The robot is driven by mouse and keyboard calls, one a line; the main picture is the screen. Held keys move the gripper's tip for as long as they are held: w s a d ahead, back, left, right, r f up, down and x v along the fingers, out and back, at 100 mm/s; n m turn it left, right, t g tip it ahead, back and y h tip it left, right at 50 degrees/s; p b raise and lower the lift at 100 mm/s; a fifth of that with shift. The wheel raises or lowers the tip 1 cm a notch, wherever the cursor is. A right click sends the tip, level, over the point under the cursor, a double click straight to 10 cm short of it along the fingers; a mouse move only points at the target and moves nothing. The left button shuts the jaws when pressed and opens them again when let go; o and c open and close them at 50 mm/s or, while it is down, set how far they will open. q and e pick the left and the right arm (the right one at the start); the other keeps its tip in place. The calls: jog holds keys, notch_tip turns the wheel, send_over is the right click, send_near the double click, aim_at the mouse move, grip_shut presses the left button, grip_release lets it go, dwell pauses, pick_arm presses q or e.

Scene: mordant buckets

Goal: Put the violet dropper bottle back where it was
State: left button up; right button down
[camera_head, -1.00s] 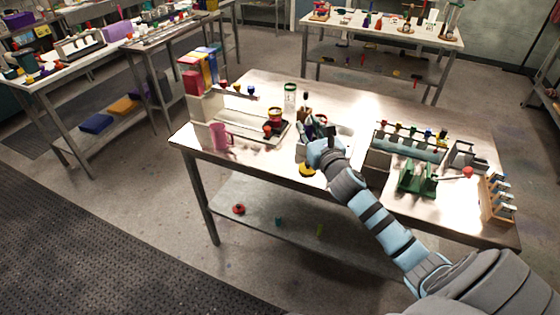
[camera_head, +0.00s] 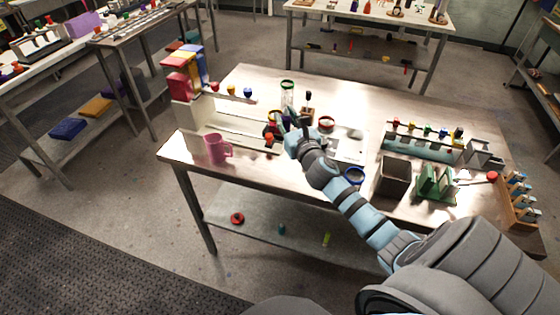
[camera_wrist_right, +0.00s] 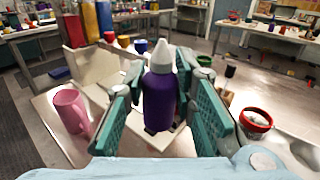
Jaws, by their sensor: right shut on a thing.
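The violet dropper bottle (camera_wrist_right: 160,100) has a white cone-shaped tip and stands nearly upright between the teal finger pads of my right gripper (camera_wrist_right: 165,88) in the right wrist view. The gripper is shut on it. In the head view my right gripper (camera_head: 291,134) is over the table by the right end of the pale tray (camera_head: 232,133), and the bottle is mostly hidden by the hand there. I cannot tell how high the bottle is above the surface. My left gripper is not in view.
A pink mug (camera_head: 216,150) stands at the table's front left. A red-rimmed pot (camera_wrist_right: 256,120) is right of the gripper. A clear jar with a green rim (camera_head: 287,92) is behind it. A grey open box (camera_head: 393,176) and a green rack (camera_head: 436,182) stand to the right.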

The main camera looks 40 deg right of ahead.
jog(key=shift+s+f+p, duration=0.2)
jog(key=shift+f, duration=0.4)
jog(key=shift+s+f+p, duration=0.2)
jog(key=shift+f, duration=0.35)
jog(key=f+b, duration=0.6)
jog(key=f, duration=0.1)
jog(key=f+b, duration=0.6)
jog(key=f, duration=0.1)
jog(key=shift+s+f+b, duration=0.2)
jog(key=shift+f+b, duration=0.15)
jog(key=shift+b, duration=0.05)
jog(key=shift+s, duration=0.15)
jog(key=shift+s+r, duration=0.15)
jog(key=shift+r, duration=0.2)
jog(key=shift+f, duration=0.15)
jog(key=c, duration=1.8)
grip_release()
jog(key=shift+f, duration=0.1)
jog(key=o, duration=0.5)
jog(key=shift+c, duration=0.2)
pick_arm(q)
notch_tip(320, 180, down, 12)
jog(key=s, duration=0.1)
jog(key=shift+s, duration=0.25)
